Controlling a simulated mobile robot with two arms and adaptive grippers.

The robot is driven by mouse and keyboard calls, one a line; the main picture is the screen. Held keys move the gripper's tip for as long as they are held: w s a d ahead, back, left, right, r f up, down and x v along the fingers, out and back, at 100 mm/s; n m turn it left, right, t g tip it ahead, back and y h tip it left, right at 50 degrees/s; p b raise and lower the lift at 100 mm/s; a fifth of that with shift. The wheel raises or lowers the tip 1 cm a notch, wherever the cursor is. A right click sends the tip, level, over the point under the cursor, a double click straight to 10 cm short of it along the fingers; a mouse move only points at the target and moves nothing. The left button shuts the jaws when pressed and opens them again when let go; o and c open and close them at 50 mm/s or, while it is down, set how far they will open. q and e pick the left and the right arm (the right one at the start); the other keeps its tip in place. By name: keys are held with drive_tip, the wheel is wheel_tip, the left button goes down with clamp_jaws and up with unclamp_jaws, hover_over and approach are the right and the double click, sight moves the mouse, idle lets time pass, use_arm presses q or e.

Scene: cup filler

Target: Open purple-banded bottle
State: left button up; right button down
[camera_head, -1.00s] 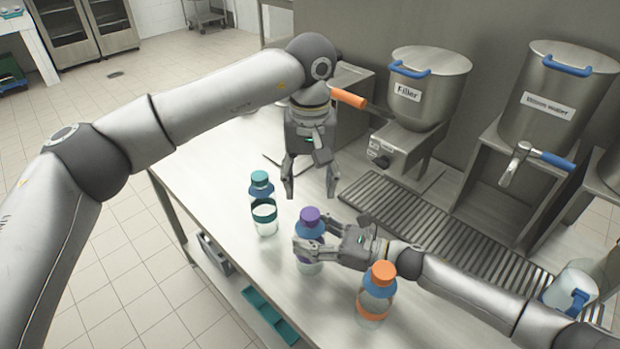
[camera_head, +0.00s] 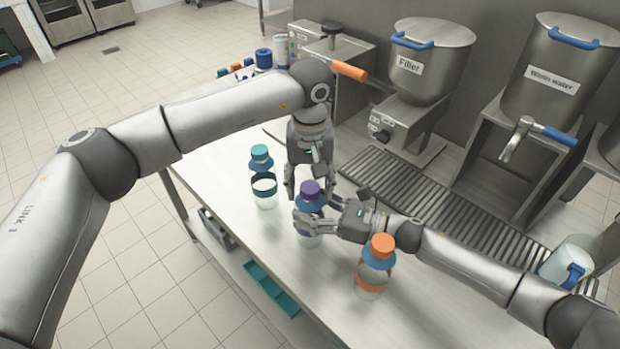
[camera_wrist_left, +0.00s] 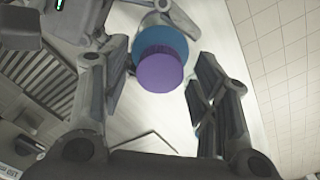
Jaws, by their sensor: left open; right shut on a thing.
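The purple-banded bottle (camera_head: 308,240) stands upright on the table, with a purple cap (camera_head: 311,187) above a blue collar. My right gripper (camera_head: 312,217) is shut around its upper body, which the fingers partly hide. My left gripper (camera_head: 312,197) points down with open fingers close to the cap. In the left wrist view, the purple cap (camera_wrist_left: 160,72) lies between the open fingers of my left gripper (camera_wrist_left: 158,78), with a visible gap on the right side. Whether the other finger touches it I cannot tell.
A teal-capped bottle (camera_head: 264,180) stands left of the purple-banded one, and an orange-capped bottle (camera_head: 375,268) stands right, close to my right arm. Behind are a drain grate (camera_head: 430,210), the filler (camera_head: 430,75) and the warm water tank (camera_head: 555,85). Bare table lies at front left.

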use_arm(q)
drive_tip(key=c, duration=1.1)
drive_tip(key=n, duration=1.3)
drive_tip(key=shift+r, duration=0.1)
drive_tip(key=n, duration=0.4)
drive_tip(key=shift+n, duration=0.4)
drive_tip(key=n, duration=0.4)
drive_tip(key=shift+n, duration=0.4)
drive_tip(key=n, duration=0.4)
drive_tip(key=shift+n, duration=0.4)
drive_tip(key=n, duration=0.4)
drive_tip(key=shift+n, duration=0.4)
drive_tip(key=n, duration=0.3)
drive_tip(key=shift+n, duration=0.4)
drive_tip(key=shift+r, duration=0.2)
drive_tip(key=shift+r, duration=0.95)
